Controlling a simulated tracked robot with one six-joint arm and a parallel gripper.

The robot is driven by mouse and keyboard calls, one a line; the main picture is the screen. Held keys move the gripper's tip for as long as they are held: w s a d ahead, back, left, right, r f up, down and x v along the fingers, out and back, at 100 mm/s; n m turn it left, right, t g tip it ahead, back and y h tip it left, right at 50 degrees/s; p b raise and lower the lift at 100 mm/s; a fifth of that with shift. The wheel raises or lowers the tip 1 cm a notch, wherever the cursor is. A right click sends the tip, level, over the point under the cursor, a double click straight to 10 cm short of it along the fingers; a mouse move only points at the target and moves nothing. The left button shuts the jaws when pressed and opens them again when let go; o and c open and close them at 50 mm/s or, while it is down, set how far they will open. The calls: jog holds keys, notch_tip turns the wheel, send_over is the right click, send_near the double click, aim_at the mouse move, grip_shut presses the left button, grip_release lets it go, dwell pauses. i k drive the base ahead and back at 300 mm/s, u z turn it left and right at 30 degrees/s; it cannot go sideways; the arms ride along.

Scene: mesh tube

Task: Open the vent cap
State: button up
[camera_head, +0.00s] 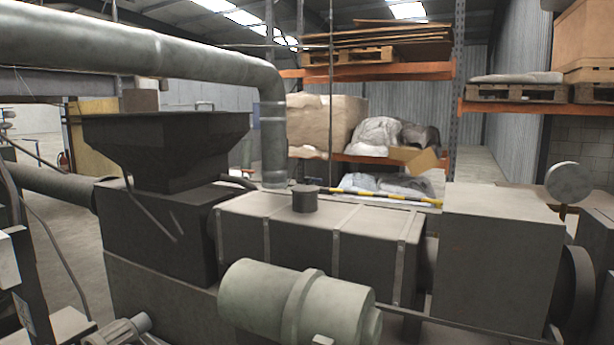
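A short dark cylindrical cap (305,198) stands upright on the flat top of the long grey machine housing (345,222), near the middle of the picture. It looks like the vent cap and appears seated on the housing. I see no gap under it, but the join is too small to judge. My gripper is not in view.
A dark hopper (165,150) and a thick grey pipe (150,52) stand left of the cap. A yellow-black striped bar (385,196) runs behind it. A pale green motor (295,300) sits in front, below. A grey box (497,250) and round disc (570,182) are right.

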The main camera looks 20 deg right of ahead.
aim_at(307, 189)
jog(key=u, duration=0.05)
jog(key=i, duration=1.05)
